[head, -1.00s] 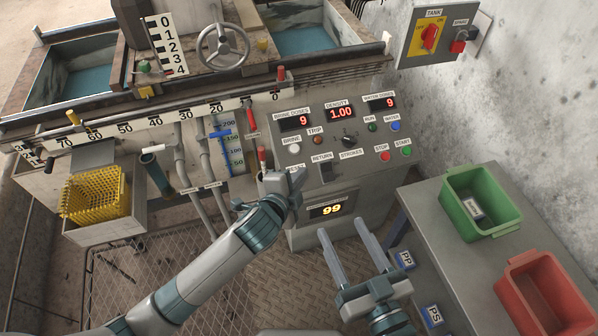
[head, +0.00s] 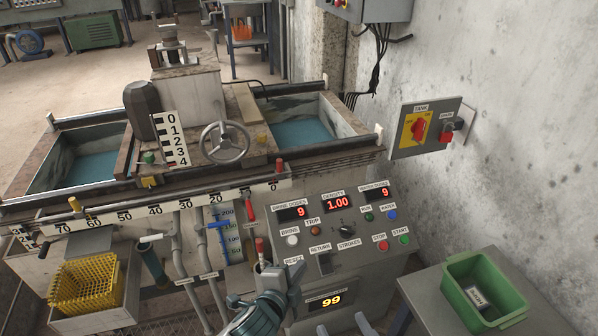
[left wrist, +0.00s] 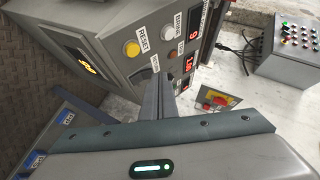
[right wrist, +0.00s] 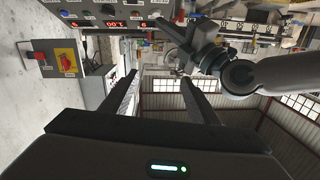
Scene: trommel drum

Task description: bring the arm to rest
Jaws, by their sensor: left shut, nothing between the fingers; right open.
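My left gripper (head: 294,276) is shut and empty, in front of the lower left of the control panel (head: 365,258), by the RESET label. In the left wrist view its closed fingers (left wrist: 159,97) point at the panel, and the yellow RESET button (left wrist: 132,48) shows beside them. I cannot tell whether the fingertips touch the panel. My right gripper (head: 343,325) shows only its fingertips at the bottom edge of the head view. In the right wrist view its fingers (right wrist: 158,88) are wide apart with nothing between them, and my left arm shows behind them.
A green bin (head: 484,288) stands on the grey side table (head: 425,290) at right. A yellow basket (head: 88,285) sits at lower left. The trough with its handwheel (head: 226,143) lies behind the panel. A tank switch box (head: 425,128) is on the right wall.

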